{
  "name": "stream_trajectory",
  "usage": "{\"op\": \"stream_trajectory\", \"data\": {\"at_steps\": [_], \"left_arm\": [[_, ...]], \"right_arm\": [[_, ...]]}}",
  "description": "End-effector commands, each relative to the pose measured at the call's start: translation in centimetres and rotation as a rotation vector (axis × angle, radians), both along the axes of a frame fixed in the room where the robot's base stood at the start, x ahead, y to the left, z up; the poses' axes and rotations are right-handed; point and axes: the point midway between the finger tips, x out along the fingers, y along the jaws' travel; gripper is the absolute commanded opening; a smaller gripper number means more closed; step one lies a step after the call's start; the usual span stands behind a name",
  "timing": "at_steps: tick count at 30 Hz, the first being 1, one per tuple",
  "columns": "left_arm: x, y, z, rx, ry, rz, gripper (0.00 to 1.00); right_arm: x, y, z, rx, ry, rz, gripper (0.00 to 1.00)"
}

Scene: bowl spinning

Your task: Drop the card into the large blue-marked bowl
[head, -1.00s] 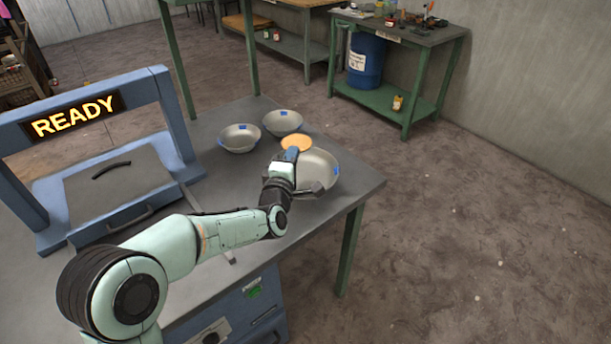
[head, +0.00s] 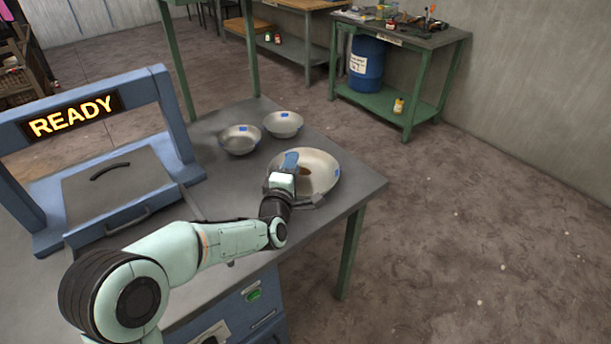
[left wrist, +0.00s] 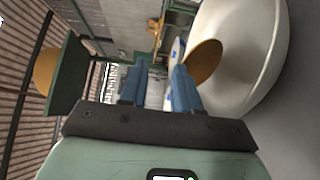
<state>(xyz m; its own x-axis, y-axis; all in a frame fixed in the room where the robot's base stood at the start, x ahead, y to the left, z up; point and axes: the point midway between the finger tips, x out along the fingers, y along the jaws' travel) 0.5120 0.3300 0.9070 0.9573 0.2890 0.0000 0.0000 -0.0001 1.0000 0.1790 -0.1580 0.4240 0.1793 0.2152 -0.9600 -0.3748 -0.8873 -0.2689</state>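The large bowl (head: 322,165) is pale metal with a blue mark on its right rim. It sits on the grey table, and in the left wrist view the bowl (left wrist: 270,60) fills the upper right. The card, a round orange-brown disc (left wrist: 205,62), shows inside the bowl's outline, beside and beyond one fingertip. In the head view only a small brown part of the card (head: 305,171) shows beside my fingers. My left gripper (head: 289,160) is at the bowl's near left side. Its blue fingers (left wrist: 160,75) are apart with a clear gap. Whether the card rests on the bowl is unclear.
Two smaller bowls with blue marks, one (head: 240,139) and another (head: 283,123), stand behind the large bowl. A blue-framed machine (head: 190,150) with a READY sign (head: 72,116) stands at left. The table's right edge is close to the large bowl.

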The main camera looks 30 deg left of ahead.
Motion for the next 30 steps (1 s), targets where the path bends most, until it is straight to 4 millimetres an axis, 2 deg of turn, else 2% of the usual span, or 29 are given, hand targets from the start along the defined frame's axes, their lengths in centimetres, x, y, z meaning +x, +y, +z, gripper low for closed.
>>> {"op": "stream_trajectory", "data": {"at_steps": [5, 12, 18, 24, 30], "left_arm": [[-2.4, -0.8, 0.0, 0.000, 0.000, -0.001, 0.32], [-7.6, -2.3, 0.1, 0.000, 0.000, -0.002, 0.32], [-11.0, -3.4, 0.1, -0.001, -0.001, -0.001, 0.32], [-12.4, -3.8, 0.0, 0.000, 0.000, -0.001, 0.32], [-12.5, -3.8, 0.0, 0.000, 0.000, -0.001, 0.32]], "right_arm": [[0.0, 0.0, 0.0, 0.000, 0.001, 0.000, 1.00], [-0.1, 0.1, 0.1, 0.001, 0.004, 0.001, 1.00], [-0.2, 0.1, 0.1, 0.002, 0.006, 0.003, 1.00], [-0.3, 0.1, 0.2, 0.003, 0.007, 0.003, 1.00], [-0.3, 0.1, 0.2, 0.003, 0.007, 0.003, 1.00]]}}
